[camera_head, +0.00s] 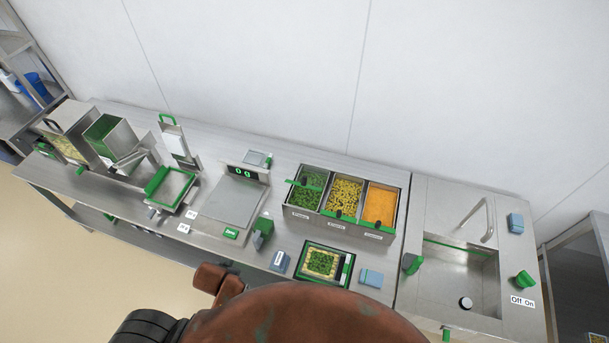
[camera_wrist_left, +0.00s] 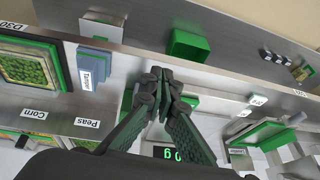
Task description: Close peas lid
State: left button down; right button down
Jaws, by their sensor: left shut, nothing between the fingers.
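The peas compartment (camera_head: 307,199) is the left one of a three-part steel bin in the head view, and green peas show in it. A green strip with a dark knob (camera_head: 304,183), likely part of the peas lid, crosses it towards the back. In the left wrist view, the "Peas" label (camera_wrist_left: 87,122) on the bin front lies left of my left gripper (camera_wrist_left: 160,75). The gripper is shut and empty, apart from the bin, with the scale readout behind it. I cannot clearly make it out in the head view. My right gripper is in neither view.
Corn (camera_head: 345,193) and an orange food (camera_head: 380,206) fill the other compartments. A scale (camera_head: 232,205) stands left of the bin. A filled tray (camera_head: 322,262) and a blue-grey tamper block (camera_head: 280,262) lie in front. A sink (camera_head: 460,275) is at right.

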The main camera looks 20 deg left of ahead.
pick_arm(q)
jog(key=w+r+t, duration=0.2)
jog(key=w+r, duration=0.3)
jog(key=w, duration=0.1)
notch_tip(320, 180, up, 11)
jog(key=m+t+h+p, duration=0.2)
jog(key=t, duration=0.6)
send_over(305, 180)
jog(key=w, duration=0.2)
jog(key=f, duration=0.1)
jog(key=s+f, duration=0.1)
jog(key=f, duration=0.1)
jog(key=shift+s, duration=0.25)
jog(key=shift+s+a+f, duration=0.1)
jog(key=shift+s+f, duration=0.1)
jog(key=shift+s, duration=0.1)
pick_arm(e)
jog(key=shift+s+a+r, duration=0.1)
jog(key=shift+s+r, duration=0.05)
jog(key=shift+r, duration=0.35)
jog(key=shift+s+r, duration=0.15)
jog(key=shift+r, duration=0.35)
pick_arm(q)
jog(key=shift+f, duration=0.1)
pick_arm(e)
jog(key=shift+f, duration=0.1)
